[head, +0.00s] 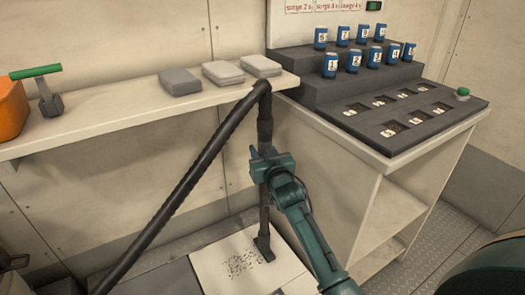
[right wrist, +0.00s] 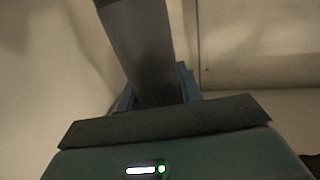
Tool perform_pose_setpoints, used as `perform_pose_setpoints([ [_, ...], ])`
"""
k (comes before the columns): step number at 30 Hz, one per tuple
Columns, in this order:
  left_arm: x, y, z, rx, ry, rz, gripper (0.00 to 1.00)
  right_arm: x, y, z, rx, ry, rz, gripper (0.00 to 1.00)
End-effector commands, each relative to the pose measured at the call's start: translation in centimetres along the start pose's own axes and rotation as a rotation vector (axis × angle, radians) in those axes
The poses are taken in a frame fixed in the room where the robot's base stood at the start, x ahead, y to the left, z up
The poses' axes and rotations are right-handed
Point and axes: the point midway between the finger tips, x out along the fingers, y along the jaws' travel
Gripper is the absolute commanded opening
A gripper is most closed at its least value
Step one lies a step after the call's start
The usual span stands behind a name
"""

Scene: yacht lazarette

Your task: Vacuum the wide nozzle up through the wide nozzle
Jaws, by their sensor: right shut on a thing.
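The dark vacuum wand (head: 264,205) stands nearly upright, with a flared wide nozzle (head: 263,246) at its lower end. The nozzle rests on or just above a pale floor panel (head: 208,270), right beside a patch of dark specks (head: 242,263). My right gripper (head: 262,166) is shut around the wand partway up. In the right wrist view the wand (right wrist: 140,50) rises from between the jaws and leaves at the top. A ribbed black hose (head: 190,180) bends down from the wand's top to the lower left. My left gripper is not in view.
A wall shelf (head: 110,112) holds grey pads (head: 222,72), a green-handled tool (head: 48,90) and an orange container (head: 10,108). At right, a stepped dark rack (head: 325,95) on a pale cabinet (head: 340,190) carries numbered blue canisters (head: 354,62) and empty slots.

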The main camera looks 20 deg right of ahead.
Motion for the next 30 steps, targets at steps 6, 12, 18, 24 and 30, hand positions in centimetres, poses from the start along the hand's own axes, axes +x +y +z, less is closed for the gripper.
perform_pose_setpoints([
  [6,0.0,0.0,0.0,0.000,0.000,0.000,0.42,0.0,0.0,-0.2,0.000,0.004,-0.001,0.13],
  [12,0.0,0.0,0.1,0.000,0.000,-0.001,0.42,0.0,0.0,-0.1,0.000,0.004,-0.001,0.13],
  [18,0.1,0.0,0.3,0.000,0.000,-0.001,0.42,0.0,0.0,0.3,0.001,0.004,0.000,0.13],
  [24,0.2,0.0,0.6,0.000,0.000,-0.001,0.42,0.0,0.0,0.8,0.001,0.004,0.000,0.13],
  [30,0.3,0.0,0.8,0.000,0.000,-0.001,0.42,0.0,0.0,1.1,0.001,0.004,0.000,0.13],
])
